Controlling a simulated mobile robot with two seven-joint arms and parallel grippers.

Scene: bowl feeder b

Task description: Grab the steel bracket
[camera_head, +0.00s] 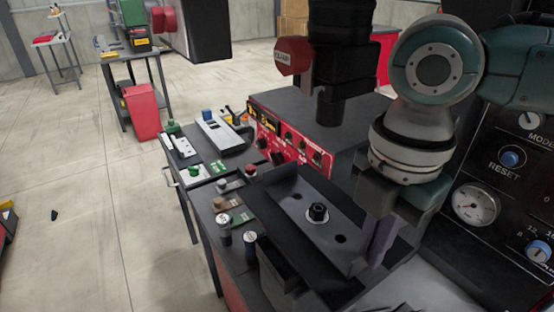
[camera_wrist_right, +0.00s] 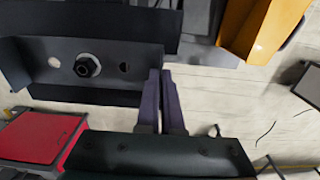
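The steel bracket (camera_head: 290,203) is a dark channel-shaped piece with raised long sides, two holes and a black nut at its middle. It lies tilted in the head view, over the front of the machine bench. It also shows in the right wrist view (camera_wrist_right: 110,50). My right gripper (camera_head: 378,242) is at the bracket's near right end. Its two purple fingers, also in the right wrist view (camera_wrist_right: 160,78), are close together with the bracket's end at their tips, and appear shut on it. The exact contact is partly hidden. My left gripper is not in view.
A red control panel (camera_head: 292,140) with knobs stands behind the bracket. Several small buttons and cylinders stand on the bench to the left. A black panel with a gauge (camera_head: 476,203) is close on the right.

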